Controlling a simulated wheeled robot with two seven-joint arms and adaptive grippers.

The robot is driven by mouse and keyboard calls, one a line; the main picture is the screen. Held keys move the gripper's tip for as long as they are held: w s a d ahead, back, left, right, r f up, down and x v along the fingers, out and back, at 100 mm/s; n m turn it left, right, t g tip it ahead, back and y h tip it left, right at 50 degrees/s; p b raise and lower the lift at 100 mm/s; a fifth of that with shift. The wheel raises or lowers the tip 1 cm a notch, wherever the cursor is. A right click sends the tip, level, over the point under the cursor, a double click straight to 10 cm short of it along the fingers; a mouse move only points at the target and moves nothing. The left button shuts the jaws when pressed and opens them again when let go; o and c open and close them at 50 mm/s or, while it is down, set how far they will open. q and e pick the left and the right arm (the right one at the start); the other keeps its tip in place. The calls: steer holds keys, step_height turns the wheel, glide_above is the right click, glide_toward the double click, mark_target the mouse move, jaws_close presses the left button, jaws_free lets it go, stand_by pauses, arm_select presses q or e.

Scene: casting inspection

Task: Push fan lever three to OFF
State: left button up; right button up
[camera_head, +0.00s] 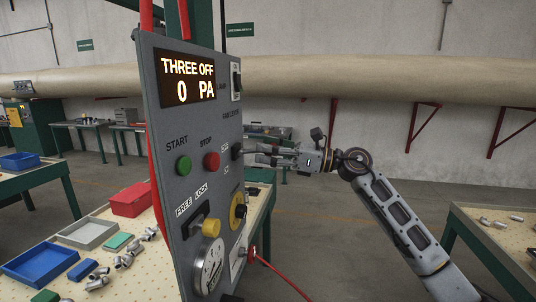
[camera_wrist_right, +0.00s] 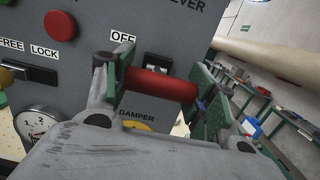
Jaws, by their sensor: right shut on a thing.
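The fan lever's red handle (camera_wrist_right: 160,87) lies crosswise between the green-padded fingers of my right gripper (camera_wrist_right: 158,95) in the wrist view. The gripper is shut on it. An OFF label (camera_wrist_right: 123,37) sits up and left of the handle. In the head view my right gripper (camera_head: 250,155) reaches from the right to the grey panel's face (camera_head: 165,125), below the fan lever label; the fingers and dark parts there hide the handle. The panel display (camera_head: 187,79) reads "THREE OFF" and "0 PA". My left gripper is not in view.
The panel carries a green START button (camera_head: 183,165), a red STOP button (camera_head: 211,160), a yellow knob (camera_head: 211,228), a damper knob (camera_head: 238,211) and a gauge (camera_head: 209,267). Tables with bins and castings stand left. Another table (camera_head: 500,240) is at right. Open floor lies between.

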steer(key=shift+w+r, duration=0.1)
steer(key=shift+r, duration=0.9)
steer(key=shift+a+r+h+p, duration=0.1)
steer(key=shift+r+h+p, duration=0.35)
steer(key=shift+h, duration=0.15)
steer(key=shift+w+a+r+p, duration=0.1)
steer(key=shift+a+r+p, duration=0.15)
steer(key=shift+r+p, duration=0.15)
stand_by(1.3)
steer(key=o, duration=1.5)
steer(key=shift+f, duration=0.15)
steer(key=shift+c, duration=0.2)
steer(key=shift+f, duration=0.15)
